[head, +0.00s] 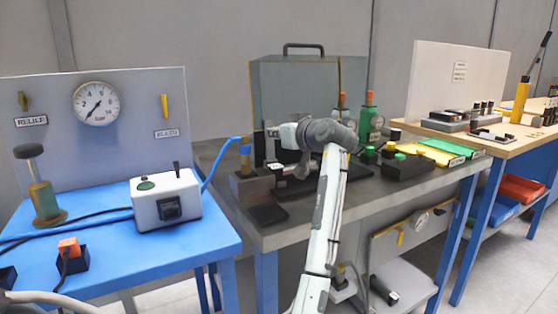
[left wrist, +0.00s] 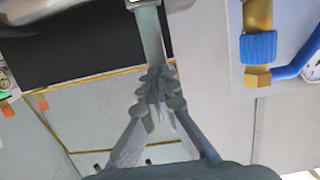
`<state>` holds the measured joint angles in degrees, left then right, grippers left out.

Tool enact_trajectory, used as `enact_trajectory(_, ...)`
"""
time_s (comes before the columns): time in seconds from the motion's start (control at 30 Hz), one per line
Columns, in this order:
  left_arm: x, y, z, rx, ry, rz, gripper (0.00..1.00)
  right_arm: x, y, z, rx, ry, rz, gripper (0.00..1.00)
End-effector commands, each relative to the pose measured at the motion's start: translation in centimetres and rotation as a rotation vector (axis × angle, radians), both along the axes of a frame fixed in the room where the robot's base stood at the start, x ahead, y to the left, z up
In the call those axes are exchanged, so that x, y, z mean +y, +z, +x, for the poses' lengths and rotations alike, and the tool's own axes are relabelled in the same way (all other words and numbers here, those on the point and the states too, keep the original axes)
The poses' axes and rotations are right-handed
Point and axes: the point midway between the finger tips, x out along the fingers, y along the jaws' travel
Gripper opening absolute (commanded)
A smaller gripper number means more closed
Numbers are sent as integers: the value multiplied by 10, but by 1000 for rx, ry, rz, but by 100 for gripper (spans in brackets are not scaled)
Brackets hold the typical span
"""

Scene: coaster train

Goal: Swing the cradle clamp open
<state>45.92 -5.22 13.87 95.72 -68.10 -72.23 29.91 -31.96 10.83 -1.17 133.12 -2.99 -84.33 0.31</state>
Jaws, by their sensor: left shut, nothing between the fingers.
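My left arm reaches over the grey bench to the cradle fixture (head: 275,172) in the middle of the head view. My left gripper (head: 302,168) points down at the fixture and is partly hidden by its own wrist. In the left wrist view its fingers (left wrist: 158,78) are shut together with nothing between them. A grey metal bar (left wrist: 150,35), perhaps the clamp's arm, runs up from just beyond the fingertips; I cannot tell whether they touch it. The clamp's position is hard to make out in the head view. My right gripper is not in view.
A brass fitting with a blue band (left wrist: 259,47) and blue hose stands beside the fingers. A tall grey guard box (head: 310,85) is behind the fixture. A green bottle (head: 370,122) and black blocks (head: 408,165) stand to the right. A blue table (head: 110,260) is left.

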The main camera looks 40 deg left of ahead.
Motion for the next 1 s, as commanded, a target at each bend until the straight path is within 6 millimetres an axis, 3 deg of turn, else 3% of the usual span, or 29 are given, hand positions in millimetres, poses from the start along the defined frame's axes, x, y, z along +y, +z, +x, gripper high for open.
enact_trajectory(0.3,-2,1,0,-1,-1,0,0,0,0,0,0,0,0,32)
enact_trajectory(1.0,-34,7,-13,0,-2,1,0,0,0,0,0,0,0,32)
